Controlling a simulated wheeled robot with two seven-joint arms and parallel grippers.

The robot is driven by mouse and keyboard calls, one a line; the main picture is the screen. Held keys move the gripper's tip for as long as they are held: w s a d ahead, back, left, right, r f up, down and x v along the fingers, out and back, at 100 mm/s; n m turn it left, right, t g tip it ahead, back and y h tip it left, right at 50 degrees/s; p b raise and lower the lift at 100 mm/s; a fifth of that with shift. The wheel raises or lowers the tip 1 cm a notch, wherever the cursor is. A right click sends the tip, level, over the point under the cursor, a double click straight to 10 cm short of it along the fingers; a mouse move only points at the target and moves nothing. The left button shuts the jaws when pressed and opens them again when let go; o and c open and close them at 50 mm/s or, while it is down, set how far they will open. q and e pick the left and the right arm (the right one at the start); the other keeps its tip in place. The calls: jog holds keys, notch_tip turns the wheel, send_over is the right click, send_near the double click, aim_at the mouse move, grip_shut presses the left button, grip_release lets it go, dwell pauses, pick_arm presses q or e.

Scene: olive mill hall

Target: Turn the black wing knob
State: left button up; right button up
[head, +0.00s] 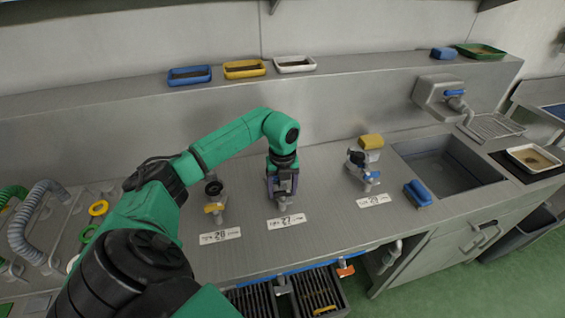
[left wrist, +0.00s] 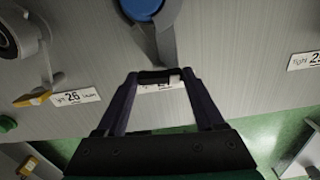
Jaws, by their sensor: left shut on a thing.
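My left gripper (head: 283,186) reaches down to the middle fixture on the steel counter, behind the middle label plate. In the left wrist view my left gripper (left wrist: 160,76) has its two fingers on either side of a small black bar, the black wing knob (left wrist: 155,77), and is shut on it. A grey metal piece with a round blue top (left wrist: 140,8) stands just beyond the fingertips. In the head view the gripper and wrist hide most of the middle fixture, and I cannot make out the knob there. My right gripper is not in view.
A left fixture (head: 213,188) with a dark round top and a right fixture (head: 359,157) with a yellow top flank the gripper. A blue block (head: 418,193) lies by the sink (head: 447,165). Trays (head: 245,69) stand on the back ledge. Counter between the fixtures is clear.

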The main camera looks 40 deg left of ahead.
pick_arm(q)
jog(key=m+b, duration=0.2)
jog(key=m, duration=0.2)
jog(key=m+b, duration=0.1)
jog(key=m, duration=0.2)
jog(key=shift+m, duration=0.3)
jog(key=m+b, duration=0.1)
jog(key=m, duration=0.3)
jog(key=shift+r, duration=0.1)
jog(key=m+b, duration=0.1)
jog(key=m, duration=0.4)
jog(key=shift+w, duration=0.1)
jog(key=m, duration=0.4)
jog(key=shift+m, duration=0.3)
jog(key=m+b, duration=0.1)
jog(key=m, duration=0.8)
jog(key=shift+r, duration=0.1)
jog(key=m, duration=0.4)
jog(key=shift+m, duration=0.3)
